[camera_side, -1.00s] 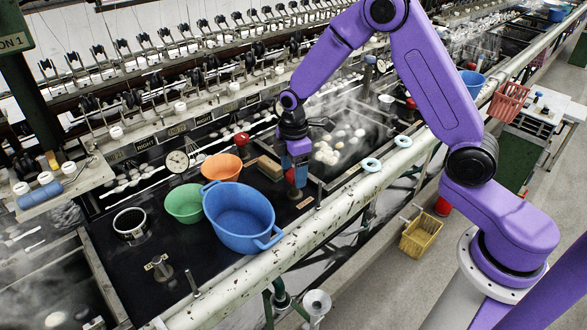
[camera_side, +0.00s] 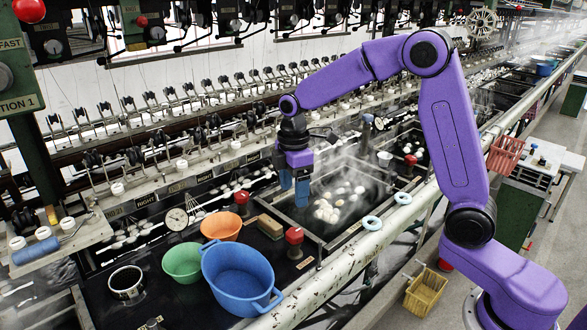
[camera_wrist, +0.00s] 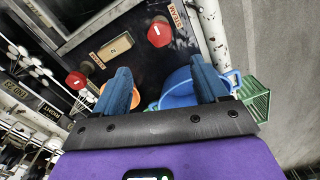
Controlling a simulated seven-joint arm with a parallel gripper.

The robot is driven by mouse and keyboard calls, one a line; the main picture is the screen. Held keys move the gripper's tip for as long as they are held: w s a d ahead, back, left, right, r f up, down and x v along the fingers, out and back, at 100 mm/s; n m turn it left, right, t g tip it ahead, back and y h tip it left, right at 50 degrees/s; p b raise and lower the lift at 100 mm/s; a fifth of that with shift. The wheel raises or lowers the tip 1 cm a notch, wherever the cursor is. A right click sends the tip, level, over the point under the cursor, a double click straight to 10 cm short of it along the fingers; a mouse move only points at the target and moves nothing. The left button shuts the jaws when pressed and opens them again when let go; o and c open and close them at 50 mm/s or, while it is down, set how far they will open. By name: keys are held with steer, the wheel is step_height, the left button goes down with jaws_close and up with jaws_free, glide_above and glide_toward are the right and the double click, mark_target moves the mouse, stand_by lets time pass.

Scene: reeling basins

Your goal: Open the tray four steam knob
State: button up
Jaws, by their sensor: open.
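My gripper (camera_side: 294,192) is open and empty, its blue fingers pointing down. It hangs above the front red knob (camera_side: 294,237), clear of it. In the wrist view, my gripper (camera_wrist: 160,72) shows both fingers apart, and that red knob (camera_wrist: 160,33) lies beyond the fingertips. A tan label (camera_wrist: 177,15) reading STEAM is beside it. A second red knob (camera_side: 242,198) stands farther back, and it also shows in the wrist view (camera_wrist: 75,80). A third red knob (camera_side: 410,160) is at the right, by another basin. I cannot tell how far any knob is turned.
A tan block (camera_side: 270,226), marked with what looks like a 2, lies between the nearer knobs. Blue (camera_side: 240,275), green (camera_side: 182,262) and orange (camera_side: 221,227) bowls stand left. A steaming basin (camera_side: 318,238) with white cocoons is right. A pale rail (camera_side: 330,283) runs along the front.

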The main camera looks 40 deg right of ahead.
step_height(320, 180, up, 5)
stand_by(0.3)
